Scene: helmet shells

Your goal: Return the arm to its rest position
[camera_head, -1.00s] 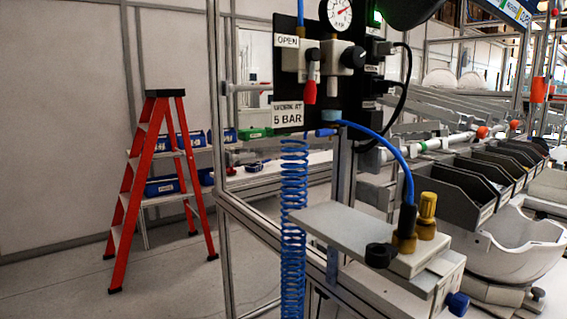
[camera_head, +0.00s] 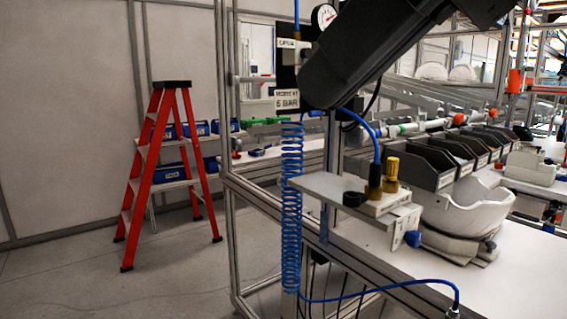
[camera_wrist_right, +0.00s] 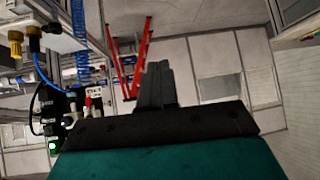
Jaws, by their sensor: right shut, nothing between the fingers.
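My right arm (camera_head: 375,45) reaches in from the top right of the head view as a dark shape, in front of the air panel. I cannot make out its fingertips there. In the right wrist view my right gripper (camera_wrist_right: 157,82) shows as dark fingers, closed together with nothing held between them. It is in free air, with the ladder and wall beyond it. My left arm and left gripper are not in view.
An air panel (camera_head: 286,76) with a gauge and a coiled blue hose (camera_head: 292,210) stands on a metal frame. A fixture (camera_head: 360,195), a white helmet shell (camera_head: 465,207) and grey bins (camera_head: 428,160) are on the bench. A red ladder (camera_head: 150,165) stands left; floor near it is clear.

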